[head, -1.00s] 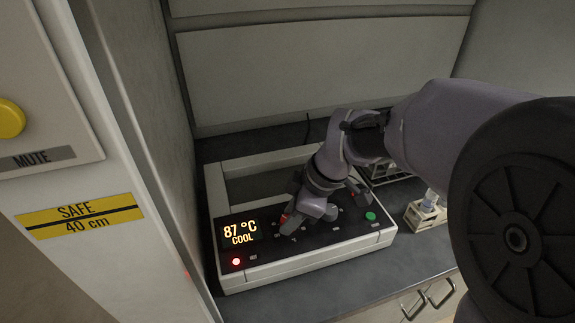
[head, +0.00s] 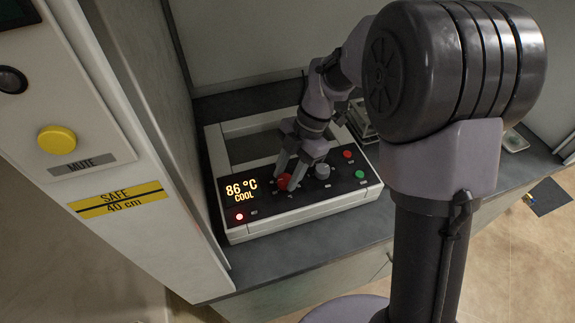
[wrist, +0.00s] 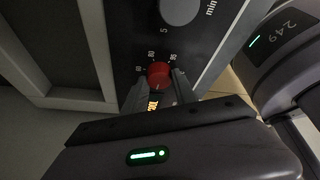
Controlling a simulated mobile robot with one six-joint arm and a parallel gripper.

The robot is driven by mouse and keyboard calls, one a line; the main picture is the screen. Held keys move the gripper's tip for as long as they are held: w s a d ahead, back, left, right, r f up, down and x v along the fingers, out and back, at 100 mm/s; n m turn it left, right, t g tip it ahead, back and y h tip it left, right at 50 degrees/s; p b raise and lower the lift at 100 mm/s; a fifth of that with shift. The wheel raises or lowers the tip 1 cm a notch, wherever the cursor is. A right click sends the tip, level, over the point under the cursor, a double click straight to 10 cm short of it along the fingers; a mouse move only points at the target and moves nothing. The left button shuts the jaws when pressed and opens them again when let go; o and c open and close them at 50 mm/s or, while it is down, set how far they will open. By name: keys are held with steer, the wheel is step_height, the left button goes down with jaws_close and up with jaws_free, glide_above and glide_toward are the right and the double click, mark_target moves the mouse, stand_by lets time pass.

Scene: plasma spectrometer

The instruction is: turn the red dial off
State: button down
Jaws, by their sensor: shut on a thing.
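The red dial (head: 284,181) sits on the dark front panel of a white-framed device (head: 312,207), right of its display. My gripper (head: 289,178) reaches down to the panel with its fingers on either side of the dial and is shut on it. The wrist view shows the red dial (wrist: 158,74) between the fingertips (wrist: 157,88), with scale numbers around it. The dial's pointer mark cannot be made out clearly. The display (head: 239,191) reads 86 °C COOL.
A grey knob (head: 322,171), a green button (head: 359,174) and a red button (head: 347,154) are to the right on the panel. A red lamp (head: 239,216) glows below the display. A wall panel with a yellow button (head: 57,139) stands close on the left.

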steer(key=shift+n+g+h+p, duration=0.3)
steer(key=shift+n+p, duration=0.65)
steer(key=shift+n, duration=0.05)
steer(key=c, duration=1)
jaws_free()
steer(key=p+v, duration=0.3)
steer(key=v, duration=0.4)
steer(key=shift+r, duration=0.2)
steer(key=shift+w+d, duration=0.1)
